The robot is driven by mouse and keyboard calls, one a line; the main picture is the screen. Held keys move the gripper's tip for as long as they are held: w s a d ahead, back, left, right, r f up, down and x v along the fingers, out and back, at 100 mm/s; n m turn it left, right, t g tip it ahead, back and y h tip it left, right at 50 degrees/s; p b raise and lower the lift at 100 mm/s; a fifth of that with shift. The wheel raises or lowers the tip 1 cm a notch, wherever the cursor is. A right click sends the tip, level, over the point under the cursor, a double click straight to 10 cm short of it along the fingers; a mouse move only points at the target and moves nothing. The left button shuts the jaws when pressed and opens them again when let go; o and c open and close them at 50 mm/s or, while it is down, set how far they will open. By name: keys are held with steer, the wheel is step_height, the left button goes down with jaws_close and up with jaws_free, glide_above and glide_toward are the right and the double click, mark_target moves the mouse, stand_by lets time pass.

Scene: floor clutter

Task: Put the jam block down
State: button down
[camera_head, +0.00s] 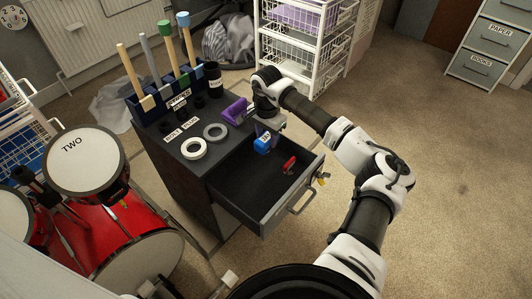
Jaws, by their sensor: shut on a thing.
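The jam block, a small blue block (261,145) with a white label, hangs below my gripper (265,133) in the head view. My gripper points down and is shut on this block. Both are over the back part of an open drawer (237,178) in a dark cabinet. The fingers are small and partly hidden by the wrist, and I cannot tell whether the block touches the drawer floor.
A red object (289,165) lies in the drawer. The cabinet top holds a white ring (194,148), a grey ring (215,132), a purple object (235,111) and a rack of upright handles. A drum (86,160) stands left; open carpet (455,150) lies right.

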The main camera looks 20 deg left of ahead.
mark_target(266, 137)
steer(key=shift+f, duration=3.85)
steer(key=shift+f, duration=0.1)
steer(key=c, duration=0.9)
jaws_free()
steer(key=shift+o, duration=0.2)
step_height(266, 137, up, 12)
steer(key=shift+r, duration=0.1)
